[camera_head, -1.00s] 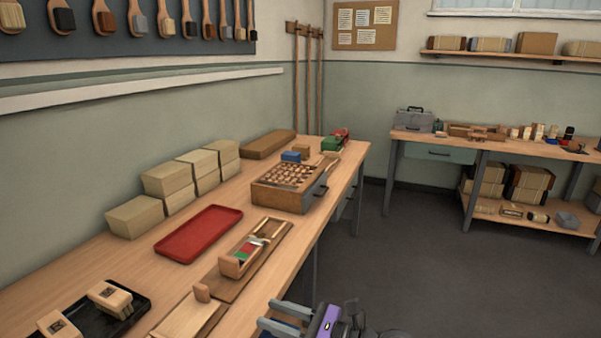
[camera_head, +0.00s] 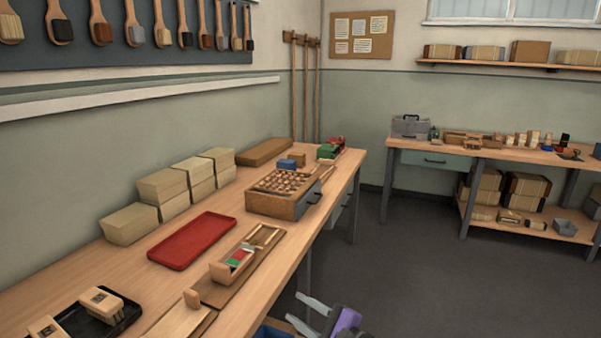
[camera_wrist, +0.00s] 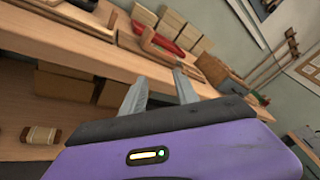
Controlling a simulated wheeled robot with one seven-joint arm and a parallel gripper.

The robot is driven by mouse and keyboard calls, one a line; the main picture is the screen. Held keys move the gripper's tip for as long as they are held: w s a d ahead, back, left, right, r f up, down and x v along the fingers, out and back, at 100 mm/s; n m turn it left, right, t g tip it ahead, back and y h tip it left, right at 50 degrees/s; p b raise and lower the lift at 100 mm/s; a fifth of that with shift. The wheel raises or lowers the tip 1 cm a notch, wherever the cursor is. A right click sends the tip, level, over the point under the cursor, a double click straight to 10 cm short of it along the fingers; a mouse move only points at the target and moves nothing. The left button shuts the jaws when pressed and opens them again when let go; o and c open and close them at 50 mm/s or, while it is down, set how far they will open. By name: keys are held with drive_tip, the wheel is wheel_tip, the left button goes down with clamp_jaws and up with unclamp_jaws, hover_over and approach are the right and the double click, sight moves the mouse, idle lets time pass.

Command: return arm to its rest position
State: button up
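My gripper (camera_head: 306,314) shows at the bottom of the head view, low beside the front edge of the workbench (camera_head: 290,262). Its two grey fingers are apart, with nothing visible between them. In the wrist view, my gripper (camera_wrist: 160,85) also has its fingers spread, and the purple housing fills the bottom. The workbench edge (camera_wrist: 110,55) and its lower shelf lie beyond the fingers. The rest of my arm is mostly out of the head view.
The workbench bears a red tray (camera_head: 195,240), a wooden box of several small pieces (camera_head: 285,205), a wooden fixture (camera_head: 232,268), pale blocks (camera_head: 130,224) and a black tray with brushes (camera_head: 125,322). A second bench (camera_head: 470,150) stands at the back right. The floor (camera_head: 430,260) between is clear.

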drive_tip(key=s+d+f+n+t+h+p, duration=0.1)
drive_tip(key=s+d+f+n+t+h, duration=0.1)
drive_tip(key=s+d+n+h, duration=0.45)
drive_tip(key=s+d+f+n+t+h+p, duration=0.1)
drive_tip(key=s+d+f+n+t+h, duration=0.15)
drive_tip(key=s+d, duration=0.65)
drive_tip(key=s+d+r+n+h+p, duration=0.1)
drive_tip(key=s+r+n, duration=0.2)
drive_tip(key=s, duration=0.8)
drive_tip(key=s+d+r+n+g+h+p, duration=0.1)
drive_tip(key=s+d+r+n, duration=0.1)
drive_tip(key=s, duration=1)
drive_tip(key=s+d+r+n+h+p, duration=0.1)
drive_tip(key=s+r+n, duration=0.2)
drive_tip(key=s+r, duration=0.3)
drive_tip(key=s, duration=0.5)
drive_tip(key=shift+s+d+n+p, duration=0.15)
drive_tip(key=shift+n+p, duration=0.15)
drive_tip(key=shift+n, duration=0.1)
drive_tip(key=shift+f, duration=0.1)
